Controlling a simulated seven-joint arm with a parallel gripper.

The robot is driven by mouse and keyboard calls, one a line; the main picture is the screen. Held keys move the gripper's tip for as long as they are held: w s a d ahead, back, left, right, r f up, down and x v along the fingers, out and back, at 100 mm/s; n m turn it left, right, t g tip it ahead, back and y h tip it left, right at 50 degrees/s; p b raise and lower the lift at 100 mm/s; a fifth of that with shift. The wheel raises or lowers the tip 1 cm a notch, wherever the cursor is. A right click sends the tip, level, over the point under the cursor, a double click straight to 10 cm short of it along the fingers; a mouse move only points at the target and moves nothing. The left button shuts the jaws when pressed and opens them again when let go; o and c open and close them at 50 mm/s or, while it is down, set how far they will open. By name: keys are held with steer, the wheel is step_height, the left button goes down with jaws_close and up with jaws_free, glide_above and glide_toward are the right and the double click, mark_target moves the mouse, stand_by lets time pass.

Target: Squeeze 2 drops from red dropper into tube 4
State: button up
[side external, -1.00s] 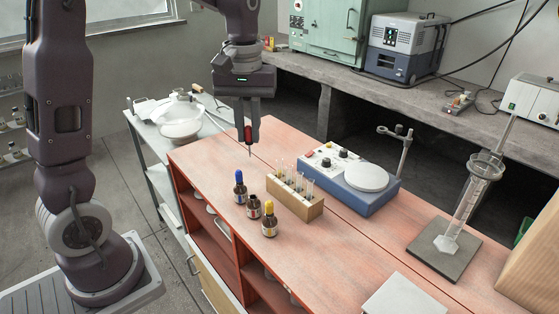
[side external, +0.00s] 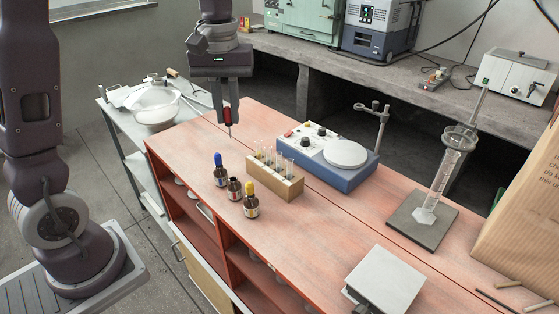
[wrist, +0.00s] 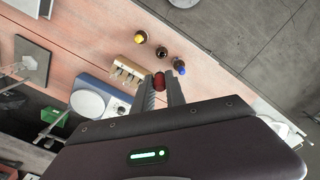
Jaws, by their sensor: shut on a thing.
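My gripper (side external: 228,119) is shut on the red dropper (side external: 228,113), held upright with its thin tip pointing down. The tip is in the air above the red bench top, behind the bottles and left of the rack in the side view. The wooden tube rack (side external: 287,189) holds several glass tubes (side external: 268,157); I cannot read which is tube 4. An uncapped brown bottle (side external: 234,190) stands between a blue-topped bottle (side external: 220,177) and a yellow-topped bottle (side external: 251,208). In the wrist view, the red bulb (wrist: 159,81) sits between the fingers and the rack (wrist: 126,74) is beside them.
A blue stirrer with a white plate (side external: 345,177) stands right behind the rack. A glass cylinder on a dark base (side external: 420,222) and a grey-topped box (side external: 385,278) are further right. A side trolley holds bowls (side external: 156,112). The bench between these is clear.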

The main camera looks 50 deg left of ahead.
steer(key=shift+w+d+f, duration=1)
steer(key=shift+w+d, duration=0.3)
steer(key=shift+w, duration=0.4)
steer(key=shift+w+d+f, duration=0.95)
steer(key=shift+w+d, duration=0.35)
steer(key=shift+w, duration=0.45)
steer(key=shift+w+d+f, duration=1)
steer(key=shift+w+d, duration=0.3)
steer(key=shift+w, duration=0.4)
jaws_close()
jaws_free()
steer(key=shift+o, duration=0.9)
jaws_close()
